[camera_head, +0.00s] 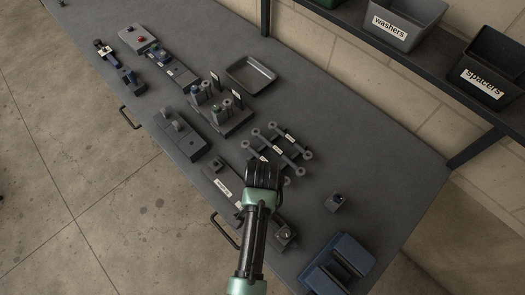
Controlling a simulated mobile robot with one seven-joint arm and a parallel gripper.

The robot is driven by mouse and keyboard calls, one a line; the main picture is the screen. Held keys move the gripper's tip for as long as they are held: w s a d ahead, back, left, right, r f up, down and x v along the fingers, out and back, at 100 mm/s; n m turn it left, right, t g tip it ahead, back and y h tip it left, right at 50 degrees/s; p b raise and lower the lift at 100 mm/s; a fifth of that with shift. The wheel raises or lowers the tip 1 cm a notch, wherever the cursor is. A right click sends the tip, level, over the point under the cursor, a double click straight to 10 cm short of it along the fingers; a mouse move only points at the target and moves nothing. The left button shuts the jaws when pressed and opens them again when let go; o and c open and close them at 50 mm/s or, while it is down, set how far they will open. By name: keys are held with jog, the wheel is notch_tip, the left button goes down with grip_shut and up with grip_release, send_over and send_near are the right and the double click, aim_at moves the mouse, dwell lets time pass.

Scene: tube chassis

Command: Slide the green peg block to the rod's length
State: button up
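My gripper (263,172) is dark and hangs over the lower middle of the grey bench, at the end of my pale green arm. I cannot tell whether its fingers are apart or hold anything. It covers the middle of a long dark fixture with a white label (223,188) on its left part and a block (285,235) at its right end. No green peg block can be made out; it may be hidden by my gripper and arm. Several grey rods (283,148) with round ends and white labels lie just beyond my gripper.
Beyond stand a rack (232,124) with small blue- and green-topped items and an empty grey tray (250,75). Bins marked washers (402,24) and spacers (487,74) sit on a shelf.

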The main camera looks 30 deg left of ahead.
grip_shut()
dwell(1.4)
